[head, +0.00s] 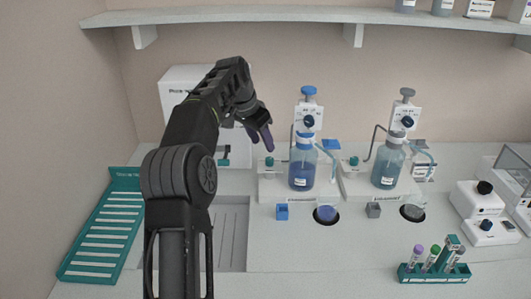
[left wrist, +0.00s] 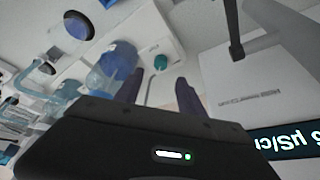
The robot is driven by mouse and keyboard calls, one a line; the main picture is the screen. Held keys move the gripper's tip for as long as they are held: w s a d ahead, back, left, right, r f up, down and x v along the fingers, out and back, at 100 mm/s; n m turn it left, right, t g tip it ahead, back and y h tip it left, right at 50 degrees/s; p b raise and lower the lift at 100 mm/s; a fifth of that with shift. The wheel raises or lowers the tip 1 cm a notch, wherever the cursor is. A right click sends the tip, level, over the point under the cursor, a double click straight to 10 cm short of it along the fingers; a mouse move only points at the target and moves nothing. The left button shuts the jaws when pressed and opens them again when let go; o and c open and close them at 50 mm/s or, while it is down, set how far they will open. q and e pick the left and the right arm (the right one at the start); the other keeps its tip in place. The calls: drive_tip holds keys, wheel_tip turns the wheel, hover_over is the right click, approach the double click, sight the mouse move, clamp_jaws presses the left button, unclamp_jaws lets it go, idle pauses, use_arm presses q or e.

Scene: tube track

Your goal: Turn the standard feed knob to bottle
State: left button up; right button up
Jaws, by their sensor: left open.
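Two dispenser bottles stand on white bases: one with blue liquid (head: 302,172) and a paler one (head: 387,168) to its right. Each base has a small teal knob on its left side, a left one (head: 269,161) and a right one (head: 354,161). Dark blue knobs, left (head: 308,121) and right (head: 407,121), sit on the dispenser heads. The labels are too small to tell which is the standard feed. My left gripper (head: 264,139) is open and empty, just above the left teal knob. In the left wrist view a teal knob (left wrist: 161,62) shows beyond the fingertips (left wrist: 160,84), apart from them. My right gripper is not in view.
A white box (head: 181,82) and part of a display (left wrist: 293,138) stand behind my left arm. A teal rack (head: 105,235) lies at left, a tube rack (head: 434,273) at front right. A shelf (head: 250,15) runs above.

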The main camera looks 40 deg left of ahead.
sight(269, 159)
use_arm(q)
drive_tip(key=shift+p+x, duration=0.45)
drive_tip(key=shift+x, duration=3.5)
drive_tip(key=shift+a, duration=0.1)
clamp_jaws()
